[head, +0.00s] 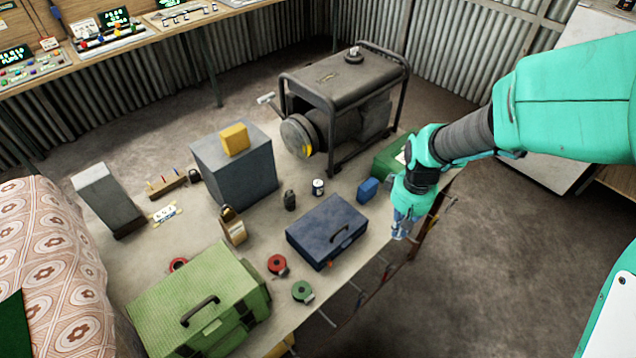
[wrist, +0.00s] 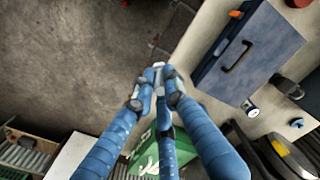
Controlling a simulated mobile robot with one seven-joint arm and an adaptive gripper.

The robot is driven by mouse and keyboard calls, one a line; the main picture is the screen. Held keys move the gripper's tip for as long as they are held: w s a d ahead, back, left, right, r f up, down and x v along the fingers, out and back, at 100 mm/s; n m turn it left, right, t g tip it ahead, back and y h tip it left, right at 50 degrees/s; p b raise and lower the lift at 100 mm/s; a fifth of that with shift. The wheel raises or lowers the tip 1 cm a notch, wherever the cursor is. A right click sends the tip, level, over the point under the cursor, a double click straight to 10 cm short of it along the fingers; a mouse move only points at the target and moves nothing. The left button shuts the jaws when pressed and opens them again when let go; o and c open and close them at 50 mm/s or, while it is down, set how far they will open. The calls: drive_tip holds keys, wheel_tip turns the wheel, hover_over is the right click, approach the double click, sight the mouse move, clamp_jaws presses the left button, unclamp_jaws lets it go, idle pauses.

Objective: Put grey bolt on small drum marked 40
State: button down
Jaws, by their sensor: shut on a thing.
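My gripper (head: 403,232) hangs over the front right edge of the table, right of the blue toolbox. In the wrist view its blue fingers (wrist: 157,88) are closed on a small light grey piece (wrist: 158,67), which looks like the grey bolt; the fingers hide most of it. No marking 40 can be read. Small round things that could be the drum are a white one with a dark mark (head: 318,187) behind the blue toolbox, red reels (head: 277,264) (head: 178,264) and a green reel (head: 302,291) at the front. I cannot tell which is marked 40.
The blue toolbox (head: 327,230) stands mid-table, a large green case (head: 198,302) front left. A generator (head: 340,95) stands at the back. A small blue box (head: 368,189) and a green box (head: 391,160) are near my gripper.

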drive_tip(key=w+a+m+p, duration=0.1)
drive_tip(key=w+a+p, duration=0.1)
drive_tip(key=w+a, duration=0.65)
drive_tip(key=w+a+p, duration=0.1)
drive_tip(key=w+a, duration=0.4)
drive_tip(key=a, duration=0.6)
drive_tip(key=f, duration=0.4)
drive_tip(key=shift+s+d+f, duration=0.25)
drive_tip(key=shift+d+f, duration=0.05)
drive_tip(key=shift+d, duration=0.05)
drive_tip(key=shift+f, duration=0.35)
drive_tip(key=shift+w, duration=0.15)
hover_over(318, 182)
drive_tip(key=shift+s+d+f+b, duration=0.15)
drive_tip(key=shift+s+f+b, duration=0.3)
drive_tip(key=shift+f, duration=0.25)
drive_tip(key=shift+w, duration=0.1)
drive_tip(key=shift+w, duration=0.25)
drive_tip(key=shift+f, duration=1.8)
